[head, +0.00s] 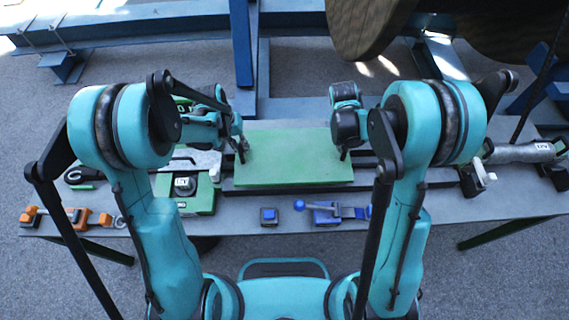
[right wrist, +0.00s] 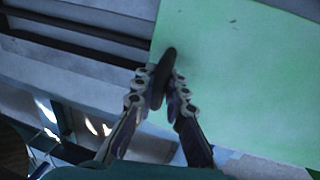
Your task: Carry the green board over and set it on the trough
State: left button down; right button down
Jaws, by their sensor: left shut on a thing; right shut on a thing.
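The green board (head: 293,160) lies flat over the dark trough (head: 390,178) in the middle of the table. The trough's rails show past the board's right edge, and its front side shows below the board. My left gripper (head: 241,152) is shut at the board's left edge. My right gripper (head: 343,153) is shut at the board's right edge. In the right wrist view, my right gripper's fingers (right wrist: 164,80) meet at the edge of the green board (right wrist: 240,75), with the trough's dark rails (right wrist: 75,40) beside it. Whether the board touches the trough is hard to tell.
A green device (head: 186,190) sits left of the board. Orange-ended parts (head: 88,217) lie at the left. A grey cylinder (head: 520,152) lies at the right. A large reel (head: 365,25) stands behind.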

pick_arm(q)
jog(key=shift+w+f, duration=0.1)
pick_arm(e)
jog(key=shift+w+f, duration=0.1)
